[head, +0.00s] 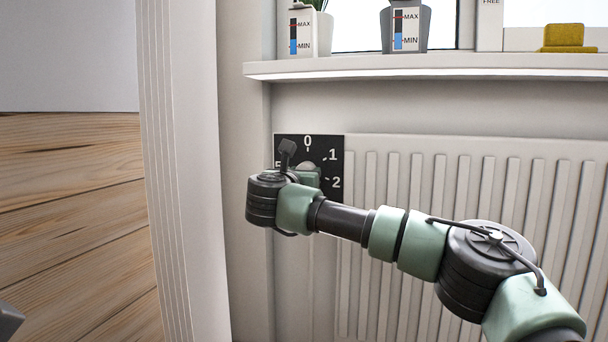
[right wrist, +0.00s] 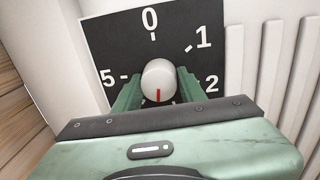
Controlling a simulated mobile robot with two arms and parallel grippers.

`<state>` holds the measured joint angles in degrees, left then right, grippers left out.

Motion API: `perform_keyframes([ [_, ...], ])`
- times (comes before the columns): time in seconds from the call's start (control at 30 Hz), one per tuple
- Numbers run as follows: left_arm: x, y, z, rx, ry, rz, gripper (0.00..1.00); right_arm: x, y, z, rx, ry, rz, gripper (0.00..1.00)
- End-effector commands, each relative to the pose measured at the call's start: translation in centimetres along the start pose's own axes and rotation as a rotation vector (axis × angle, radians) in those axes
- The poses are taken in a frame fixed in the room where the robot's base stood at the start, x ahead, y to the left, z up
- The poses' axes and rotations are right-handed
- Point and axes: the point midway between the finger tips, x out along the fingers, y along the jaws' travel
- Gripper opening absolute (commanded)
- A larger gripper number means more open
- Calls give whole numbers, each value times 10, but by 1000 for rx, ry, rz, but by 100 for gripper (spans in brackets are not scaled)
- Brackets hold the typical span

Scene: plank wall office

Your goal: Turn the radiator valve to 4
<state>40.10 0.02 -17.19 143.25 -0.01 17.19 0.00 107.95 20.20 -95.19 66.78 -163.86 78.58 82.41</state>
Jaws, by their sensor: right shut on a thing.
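The radiator valve knob (right wrist: 159,76) is round and white, with a red mark on its face. In the right wrist view the mark points down the picture, away from 0. The black dial plate (right wrist: 110,45) behind it shows 0 at the top, 1 and 2 to the right and 5 to the left; my gripper hides the lower numbers, including 4. My right gripper (right wrist: 158,86) is shut on the knob, with one green finger at each side. In the head view my right arm covers the plate's lower left (head: 327,142).
A white ribbed radiator (head: 480,190) stands right of the plate. A white windowsill (head: 430,66) runs above, bearing plant pots (head: 409,28) and a yellow object (head: 564,38). A pale wall edge (head: 185,170) and wooden planks (head: 70,210) are at left.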

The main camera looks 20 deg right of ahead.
Motion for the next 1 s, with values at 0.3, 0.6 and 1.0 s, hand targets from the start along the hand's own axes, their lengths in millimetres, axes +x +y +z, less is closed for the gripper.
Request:
perform_keyframes([
  [0.3,0,0,0,0,0,0,55,0,1,-2,268,-8,-2,0],
  [0.6,0,0,0,0,0,0,55,0,1,-3,434,-14,-4,0],
  [1.0,0,0,0,0,0,0,55,0,2,-3,499,-16,-4,0],
])
